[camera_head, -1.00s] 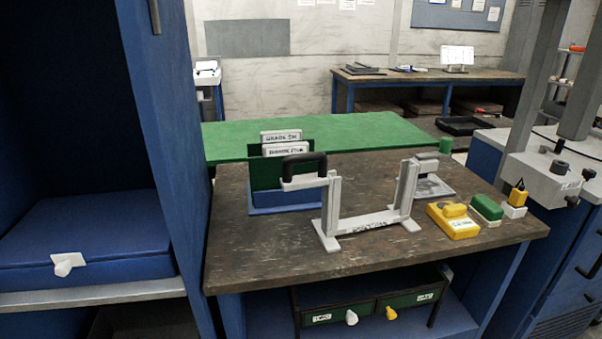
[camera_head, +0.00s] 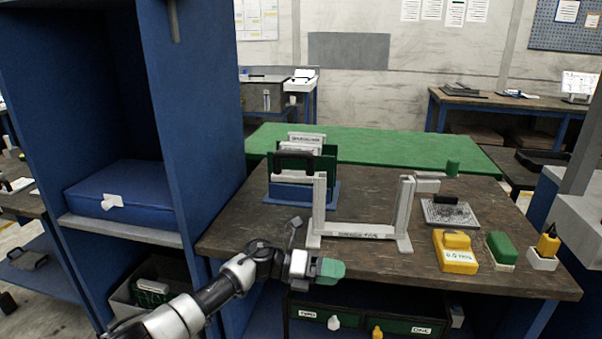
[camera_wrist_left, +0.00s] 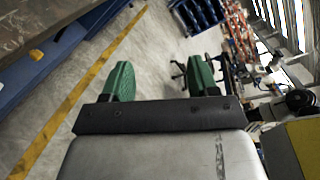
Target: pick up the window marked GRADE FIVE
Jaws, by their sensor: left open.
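Windows with white marked top edges (camera_head: 306,137) stand upright one behind another in a rack with a blue base (camera_head: 331,192), at the back left of the workbench. Their markings are too small to read now, so I cannot tell which is GRADE FIVE. A black handle (camera_head: 294,156) on a pale part stands in front and hides some of them. My left gripper (camera_head: 328,268) is open at the bench's front edge, well in front of and below the rack. In the left wrist view its green fingers (camera_wrist_left: 161,80) are apart with nothing between them. My right gripper is out of view.
A pale U-shaped stand (camera_head: 362,230) is on the bench between the front edge and the rack. A yellow block (camera_head: 456,256), a green block (camera_head: 501,247) and a grey plate (camera_head: 450,212) are to its right. A tall blue cabinet (camera_head: 190,110) borders the left.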

